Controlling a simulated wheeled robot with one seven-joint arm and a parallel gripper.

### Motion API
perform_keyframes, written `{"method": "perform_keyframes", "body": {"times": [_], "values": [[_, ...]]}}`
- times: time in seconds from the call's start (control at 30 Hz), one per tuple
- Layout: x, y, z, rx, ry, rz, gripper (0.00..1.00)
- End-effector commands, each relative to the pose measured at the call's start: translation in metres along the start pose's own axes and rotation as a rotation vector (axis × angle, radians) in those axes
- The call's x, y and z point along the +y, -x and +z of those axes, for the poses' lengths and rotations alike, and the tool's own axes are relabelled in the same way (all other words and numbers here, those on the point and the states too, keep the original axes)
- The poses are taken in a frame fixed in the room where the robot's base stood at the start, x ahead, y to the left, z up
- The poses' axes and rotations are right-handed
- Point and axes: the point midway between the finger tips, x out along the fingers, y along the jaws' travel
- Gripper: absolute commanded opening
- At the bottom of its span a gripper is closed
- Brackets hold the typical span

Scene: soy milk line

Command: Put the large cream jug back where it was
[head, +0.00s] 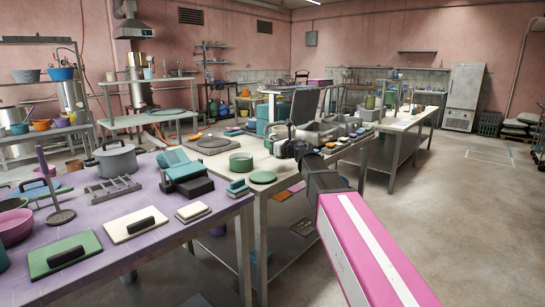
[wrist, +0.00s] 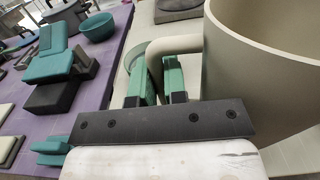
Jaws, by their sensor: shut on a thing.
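The large cream jug (wrist: 270,60) fills the right side of the wrist view. The jug's body is to the right of the fingers. In the head view my gripper (head: 284,147) is over the pale table (head: 225,165), and I cannot clearly pick out the jug there.
The purple table (head: 150,210) at the left holds a grey pot (head: 116,160), a teal and black device (head: 184,172) and several boards. A green bowl (head: 241,162) and a green disc (head: 263,177) are on the pale table. Open floor (head: 460,200) lies at the right.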

Motion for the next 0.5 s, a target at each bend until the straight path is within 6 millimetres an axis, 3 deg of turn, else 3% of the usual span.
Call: {"method": "perform_keyframes", "body": {"times": [0.03,0.2,0.37,0.5], "values": [[-0.011,-0.006,-0.005,0.001,-0.001,-0.001,0.0],[-0.025,-0.013,-0.016,0.0,-0.001,-0.001,0.0],[-0.027,-0.014,-0.021,0.0,0.0,0.0,0.0],[-0.026,-0.013,-0.036,0.001,-0.001,0.0,0.0]]}}
